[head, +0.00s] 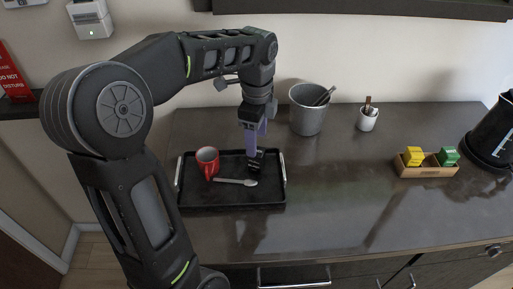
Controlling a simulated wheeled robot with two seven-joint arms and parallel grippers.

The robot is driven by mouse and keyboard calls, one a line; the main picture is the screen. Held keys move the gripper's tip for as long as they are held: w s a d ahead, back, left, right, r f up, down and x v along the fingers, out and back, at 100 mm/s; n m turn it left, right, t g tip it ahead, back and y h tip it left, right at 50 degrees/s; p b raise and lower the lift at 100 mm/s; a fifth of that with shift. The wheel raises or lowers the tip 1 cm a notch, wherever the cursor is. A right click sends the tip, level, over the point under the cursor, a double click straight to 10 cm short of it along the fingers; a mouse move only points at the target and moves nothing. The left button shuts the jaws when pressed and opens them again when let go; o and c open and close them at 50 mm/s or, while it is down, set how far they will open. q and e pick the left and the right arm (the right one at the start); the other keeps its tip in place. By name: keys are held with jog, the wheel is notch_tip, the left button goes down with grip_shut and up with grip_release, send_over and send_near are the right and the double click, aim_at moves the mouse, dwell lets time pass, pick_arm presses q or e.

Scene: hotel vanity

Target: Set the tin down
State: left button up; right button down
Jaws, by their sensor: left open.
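My left gripper (255,158) points down over the right part of the black tray (228,198), with its black tips low, close to the tray floor. Its jaws are open. I cannot make out a tin clearly; the small dark area at the fingertips is too small to tell apart from the tips. A spoon (235,181) lies in the tray just in front of the fingertips. My right gripper is not in view.
A grey bucket (306,116) with tongs and a small white cup (367,121) stand at the back. A wooden holder (425,170) with yellow and green packets and a black kettle (490,139) are at right. The counter's middle front is clear.

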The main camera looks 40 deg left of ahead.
pick_arm(q)
notch_tip(320, 180, up, 7)
jog(key=p, duration=0.1)
jog(key=shift+f, duration=0.1)
dwell(1.9)
